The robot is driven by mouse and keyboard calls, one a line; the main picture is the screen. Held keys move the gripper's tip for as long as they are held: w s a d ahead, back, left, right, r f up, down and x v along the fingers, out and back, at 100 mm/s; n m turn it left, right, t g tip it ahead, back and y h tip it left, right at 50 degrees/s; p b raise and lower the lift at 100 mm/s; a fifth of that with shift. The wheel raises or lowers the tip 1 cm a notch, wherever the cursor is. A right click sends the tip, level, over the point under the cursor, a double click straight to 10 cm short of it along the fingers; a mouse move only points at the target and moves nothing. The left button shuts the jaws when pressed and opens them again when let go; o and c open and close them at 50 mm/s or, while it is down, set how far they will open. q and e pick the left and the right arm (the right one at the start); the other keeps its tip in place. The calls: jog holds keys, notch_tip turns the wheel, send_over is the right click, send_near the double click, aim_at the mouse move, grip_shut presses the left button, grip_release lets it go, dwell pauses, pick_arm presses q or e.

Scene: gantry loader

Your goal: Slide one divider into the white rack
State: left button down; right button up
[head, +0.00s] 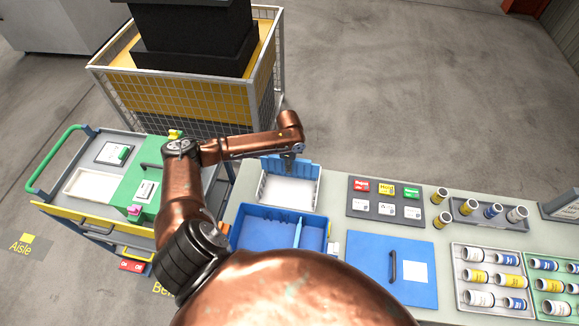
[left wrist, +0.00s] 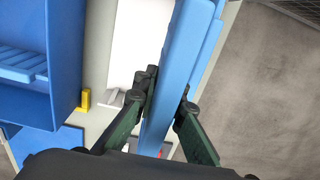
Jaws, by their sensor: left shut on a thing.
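The white rack (head: 290,192) stands on the bench, in the middle of the head view. My left gripper (head: 288,158) is over its back edge, shut on a blue divider (head: 272,166). In the left wrist view the divider (left wrist: 178,75) runs between the two dark fingers (left wrist: 167,100), with the white rack (left wrist: 135,45) beside it. Another blue edge (left wrist: 212,45) shows next to the held divider. I cannot tell whether the divider sits in a slot. My right gripper is not in view.
A blue bin (head: 262,232) with a light blue divider (head: 298,232) lies in front of the rack. A blue panel with a handle (head: 390,270) and a label board (head: 385,200) lie to the right. A cart (head: 85,170) stands left, a mesh cage (head: 185,100) behind.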

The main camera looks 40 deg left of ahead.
pick_arm(q)
jog(key=shift+f, duration=0.15)
jog(key=shift+f+b, duration=0.3)
jog(key=shift+f, duration=0.55)
jog(key=shift+f+b, duration=1.9)
jog(key=shift+f, duration=3.4)
jog(key=c, duration=1.9)
grip_release()
jog(key=shift+o, duration=0.5)
